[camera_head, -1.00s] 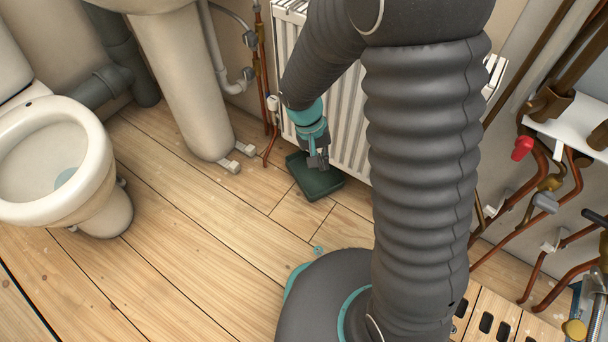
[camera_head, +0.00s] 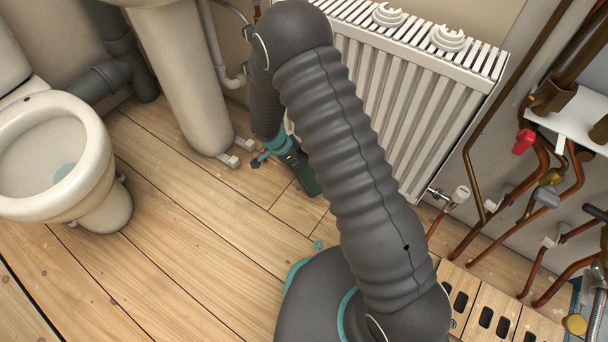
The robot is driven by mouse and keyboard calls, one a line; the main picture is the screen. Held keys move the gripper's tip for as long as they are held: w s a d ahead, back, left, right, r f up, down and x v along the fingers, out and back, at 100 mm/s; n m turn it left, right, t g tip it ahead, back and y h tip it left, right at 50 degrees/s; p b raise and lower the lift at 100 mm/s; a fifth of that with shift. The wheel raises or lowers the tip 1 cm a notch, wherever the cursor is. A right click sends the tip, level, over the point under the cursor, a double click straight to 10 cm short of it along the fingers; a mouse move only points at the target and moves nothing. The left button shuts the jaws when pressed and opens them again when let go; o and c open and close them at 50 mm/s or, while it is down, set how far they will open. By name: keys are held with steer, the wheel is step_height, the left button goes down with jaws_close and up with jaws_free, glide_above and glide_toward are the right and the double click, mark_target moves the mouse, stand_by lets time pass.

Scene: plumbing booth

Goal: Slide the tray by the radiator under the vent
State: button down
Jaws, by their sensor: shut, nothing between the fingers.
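The dark green tray (camera_head: 309,184) lies on the floor at the foot of the white radiator (camera_head: 402,105). Only its left part shows; my arm hides the rest. My gripper (camera_head: 258,160) is low, just left of the tray and near the basin pedestal's foot. Its fingers are shut and empty and point left. The small picture does not show whether any part of the gripper touches the tray. I cannot make out the vent; my arm covers the radiator's left end.
The basin pedestal (camera_head: 190,85) and the toilet (camera_head: 60,165) stand at the left. A radiator valve (camera_head: 460,195) and copper pipes (camera_head: 541,170) are at the right. A slotted wooden board (camera_head: 495,315) lies at the lower right. The wooden floor (camera_head: 190,240) in front is clear.

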steer(key=m, duration=0.1)
steer(key=b, duration=0.1)
glide_toward(303, 175)
steer(key=s+d+f, duration=0.2)
steer(key=d+f, duration=0.1)
steer(key=shift+s+d+f, duration=0.15)
steer(key=shift+s+d, duration=0.1)
steer(key=shift+s, duration=0.15)
steer(key=shift+a, duration=0.15)
